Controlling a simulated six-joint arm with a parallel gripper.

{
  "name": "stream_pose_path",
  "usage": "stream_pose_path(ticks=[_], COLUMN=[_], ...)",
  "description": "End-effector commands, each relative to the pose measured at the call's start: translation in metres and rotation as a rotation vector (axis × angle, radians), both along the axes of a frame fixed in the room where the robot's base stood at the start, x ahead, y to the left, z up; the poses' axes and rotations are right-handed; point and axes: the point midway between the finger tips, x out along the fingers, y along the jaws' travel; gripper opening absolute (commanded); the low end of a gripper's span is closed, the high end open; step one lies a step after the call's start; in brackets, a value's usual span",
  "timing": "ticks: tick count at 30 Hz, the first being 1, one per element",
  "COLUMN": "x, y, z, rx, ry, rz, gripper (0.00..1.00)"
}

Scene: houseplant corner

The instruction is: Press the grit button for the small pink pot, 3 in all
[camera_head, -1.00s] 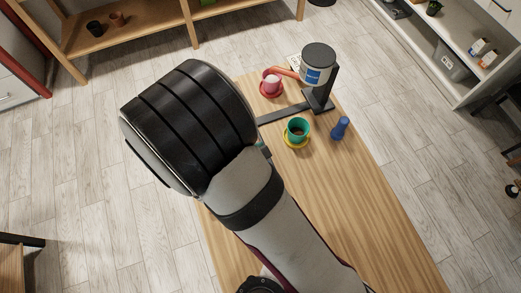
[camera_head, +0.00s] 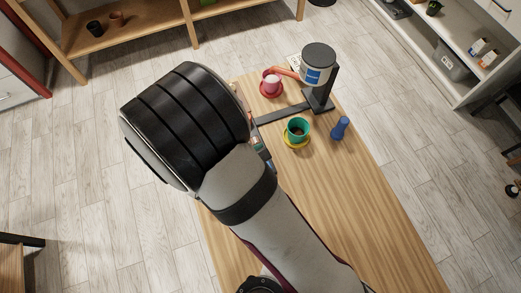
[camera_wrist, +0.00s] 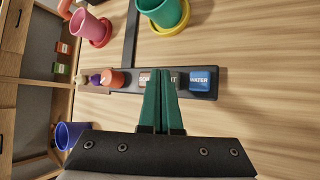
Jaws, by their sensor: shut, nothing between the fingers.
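The small pink pot (camera_head: 272,80) stands on a red saucer (camera_head: 265,94) under the dispenser's orange spout; it also shows in the wrist view (camera_wrist: 86,24). A dark button panel (camera_wrist: 212,93) crosses the wrist view. Its blue WATER label (camera_wrist: 200,76) is clear. The grit label (camera_wrist: 173,77) is partly hidden behind my fingers, with only its end readable. Another label (camera_wrist: 145,75) sits just left of them. My gripper (camera_wrist: 161,72) is shut and empty, its green fingertips over the panel between these two labels. I cannot tell whether they touch a button.
A green pot (camera_head: 298,127) on a yellow saucer (camera_head: 296,146) stands beside the dark rail (camera_head: 281,115). The dispenser (camera_head: 318,62) stands behind it, and a blue object (camera_head: 340,127) lies to the right. A blue pot (camera_wrist: 70,134) shows at lower left. The near wooden tabletop (camera_head: 358,205) is clear.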

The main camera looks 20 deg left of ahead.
Motion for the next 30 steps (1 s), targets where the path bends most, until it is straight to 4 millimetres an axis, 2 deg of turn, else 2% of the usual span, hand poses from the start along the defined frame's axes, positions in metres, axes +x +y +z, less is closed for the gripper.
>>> stream_pose_path(ticks=[30], x=[0.0], y=[0.0001], z=[-0.0099], rx=[0.0], ry=[0.0], rz=[0.0], gripper=[0.0])
